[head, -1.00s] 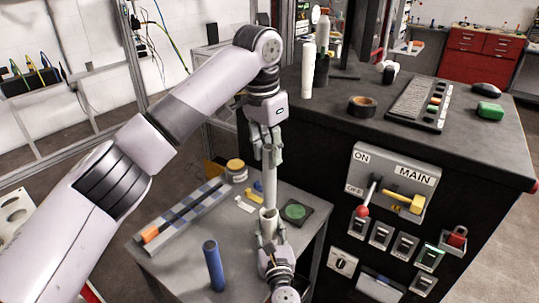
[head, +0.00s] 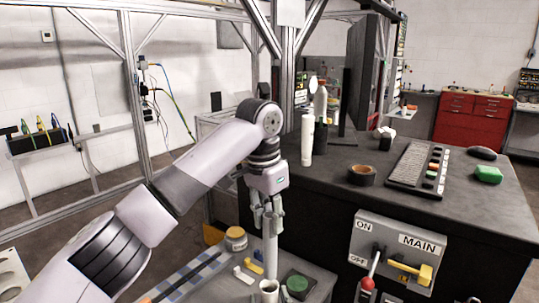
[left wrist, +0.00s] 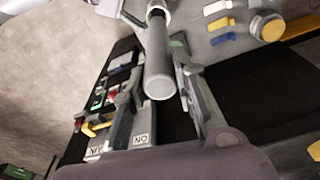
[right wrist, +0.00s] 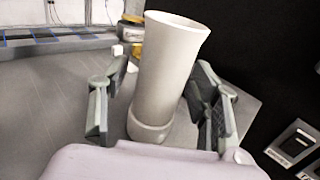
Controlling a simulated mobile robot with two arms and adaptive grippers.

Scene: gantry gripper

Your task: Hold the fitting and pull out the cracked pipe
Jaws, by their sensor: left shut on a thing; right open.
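My left gripper (head: 267,215) is shut on the pale pipe (head: 270,245), which hangs upright below it. In the left wrist view the pipe (left wrist: 158,70) runs between the fingers (left wrist: 155,52). The white fitting (head: 269,287) stands directly under the pipe on the low bench. In the right wrist view the fitting (right wrist: 165,75) has a flared open mouth with no pipe visible in it. The head view does not clearly show the gap. My right gripper (right wrist: 158,85) is open, its fingers on both sides of the fitting. No crack is discernible.
The low bench also holds a yellow-lidded jar (head: 236,239), a green disc (head: 297,284) and small white and yellow pieces. The dark cabinet (head: 310,220) stands close on the right, with a MAIN switch panel (head: 395,250). A white bottle (head: 307,140) stands on top.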

